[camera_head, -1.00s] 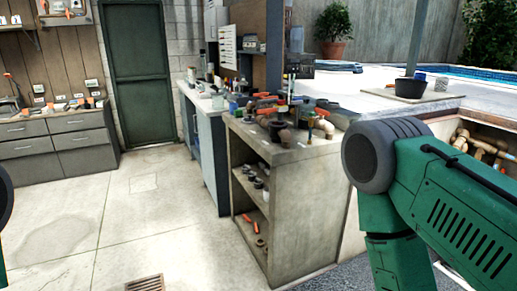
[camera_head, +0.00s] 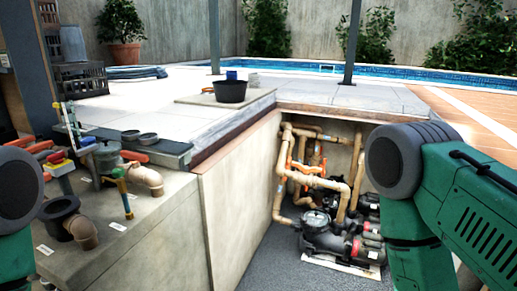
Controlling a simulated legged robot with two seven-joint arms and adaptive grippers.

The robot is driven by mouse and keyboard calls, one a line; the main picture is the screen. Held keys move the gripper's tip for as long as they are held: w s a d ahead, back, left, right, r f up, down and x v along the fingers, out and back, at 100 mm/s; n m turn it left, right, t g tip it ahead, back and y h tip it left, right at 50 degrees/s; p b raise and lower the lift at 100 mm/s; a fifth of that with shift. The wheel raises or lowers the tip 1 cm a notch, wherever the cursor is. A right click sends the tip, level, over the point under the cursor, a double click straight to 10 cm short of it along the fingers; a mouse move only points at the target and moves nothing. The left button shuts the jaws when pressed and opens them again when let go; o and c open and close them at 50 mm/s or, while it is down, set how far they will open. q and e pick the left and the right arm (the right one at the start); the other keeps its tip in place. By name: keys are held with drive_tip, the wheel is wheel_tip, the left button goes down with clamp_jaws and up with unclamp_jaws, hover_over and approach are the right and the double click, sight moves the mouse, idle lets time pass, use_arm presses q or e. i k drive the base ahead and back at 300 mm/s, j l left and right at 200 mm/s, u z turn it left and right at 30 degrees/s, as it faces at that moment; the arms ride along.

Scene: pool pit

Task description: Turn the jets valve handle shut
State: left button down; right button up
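Tan pipes (camera_head: 335,184) with orange valve handles (camera_head: 302,168) run inside the open pit at the centre right. The handles are small here, and I cannot tell which one belongs to the jets. My green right arm covers the right side of the pit, and part of my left arm shows at the left edge. Neither gripper is in view.
A concrete bench (camera_head: 160,225) at the left holds pipe fittings, tools and a dark tray (camera_head: 130,146). A pale wall (camera_head: 235,200) borders the pit's left side. A black bucket (camera_head: 230,91) stands on the deck. Grey floor (camera_head: 275,262) before the pump looks clear.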

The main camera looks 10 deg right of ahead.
sight(305, 169)
drive_tip(key=i+l+z, duration=0.35)
drive_tip(key=i, duration=0.45)
drive_tip(key=i+z, duration=0.4)
drive_tip(key=i, duration=0.45)
drive_tip(key=i+l, duration=0.1)
drive_tip(key=i, duration=0.3)
drive_tip(key=i+l, duration=0.1)
drive_tip(key=i, duration=0.25)
drive_tip(key=i+z, duration=0.5)
drive_tip(key=z, duration=0.2)
